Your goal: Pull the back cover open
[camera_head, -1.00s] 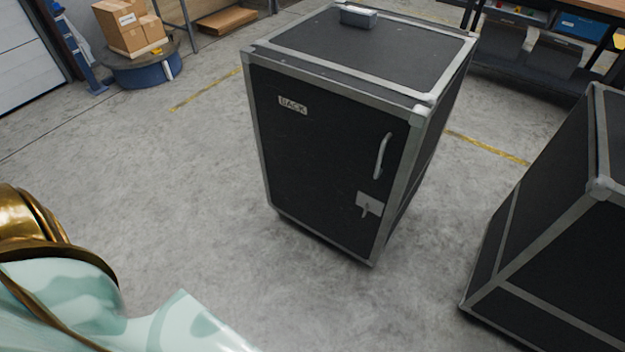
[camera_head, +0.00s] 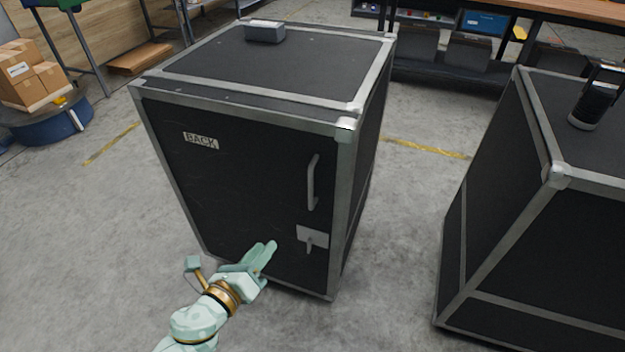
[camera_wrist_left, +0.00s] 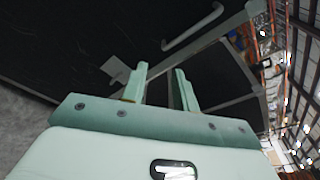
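The back cover (camera_head: 235,185) is the black front panel of a metal-edged case, marked with a "BACK" label (camera_head: 201,140). It looks closed. A grey vertical handle (camera_head: 312,182) and a latch plate (camera_head: 312,238) with a small lever sit on its right side. My left gripper (camera_head: 268,252) is in front of the cover's lower part, left of and slightly below the latch. In the left wrist view its two fingers (camera_wrist_left: 160,84) stand apart with nothing between them. That view also shows the handle (camera_wrist_left: 194,27) and latch plate (camera_wrist_left: 115,70) beyond the fingers. My right gripper does not show.
A second black case (camera_head: 540,220) stands close on the right, with a dark cylindrical object (camera_head: 594,103) on top. A small grey box (camera_head: 265,31) lies on the first case. Cartons on a blue round base (camera_head: 60,122) stand at left. Floor in front is clear.

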